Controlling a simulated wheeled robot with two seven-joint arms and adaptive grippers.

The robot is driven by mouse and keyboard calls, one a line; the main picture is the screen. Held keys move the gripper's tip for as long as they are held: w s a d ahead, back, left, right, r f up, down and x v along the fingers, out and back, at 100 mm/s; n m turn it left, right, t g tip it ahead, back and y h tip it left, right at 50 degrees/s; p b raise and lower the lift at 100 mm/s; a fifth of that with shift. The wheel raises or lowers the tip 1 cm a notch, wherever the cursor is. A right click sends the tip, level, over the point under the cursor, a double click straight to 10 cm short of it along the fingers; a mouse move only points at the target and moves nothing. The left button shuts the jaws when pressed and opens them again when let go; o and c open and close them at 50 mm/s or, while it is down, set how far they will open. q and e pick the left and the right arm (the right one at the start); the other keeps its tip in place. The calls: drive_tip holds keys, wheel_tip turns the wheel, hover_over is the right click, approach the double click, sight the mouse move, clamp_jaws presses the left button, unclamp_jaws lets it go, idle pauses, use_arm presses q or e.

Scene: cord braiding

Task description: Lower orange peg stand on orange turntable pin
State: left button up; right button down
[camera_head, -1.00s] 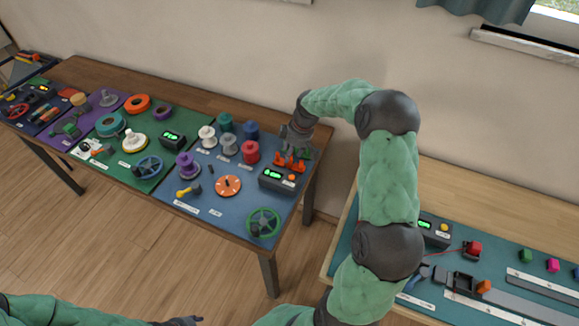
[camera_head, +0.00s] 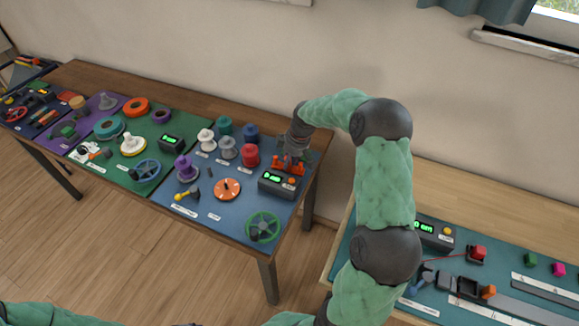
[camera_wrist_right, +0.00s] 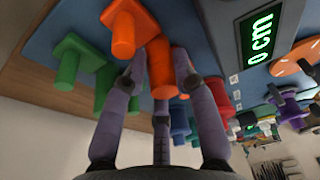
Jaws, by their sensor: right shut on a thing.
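The orange peg stand (camera_head: 288,169) is at the right end of the blue mat, behind a box with a green display. My right gripper (camera_head: 295,153) is over it, pointing down. In the right wrist view the fingers (camera_wrist_right: 158,62) are closed around an upright orange post (camera_wrist_right: 162,75) of the stand; another orange cylinder (camera_wrist_right: 122,35) shows beside it. I cannot tell whether the stand touches the mat. The orange turntable (camera_head: 227,189) is a flat disc with a small central pin, to the left of the display box and apart from the stand. My left gripper is not seen.
The display box (camera_head: 280,183) stands between the stand and the table's front edge. A red spool (camera_head: 251,155), blue spool (camera_head: 251,133) and grey spool (camera_head: 228,148) are to the left. A green handwheel (camera_head: 263,227) is at the front corner. Green parts (camera_wrist_right: 70,60) lie near the fingers.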

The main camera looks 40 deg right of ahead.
drive_tip(key=shift+w+a+p+v, duration=0.1)
drive_tip(key=shift+w+p+v, duration=0.15)
drive_tip(key=shift+p+v, duration=0.75)
drive_tip(key=shift+w+a+p+v, duration=0.2)
drive_tip(key=shift+p+v, duration=0.35)
drive_tip(key=shift+v, duration=0.7)
drive_tip(key=shift+w+a+p+v, duration=0.1)
drive_tip(key=shift+w+p+v, duration=0.15)
drive_tip(key=shift+p+v, duration=0.75)
drive_tip(key=shift+s+r, duration=0.1)
drive_tip(key=shift+r, duration=0.25)
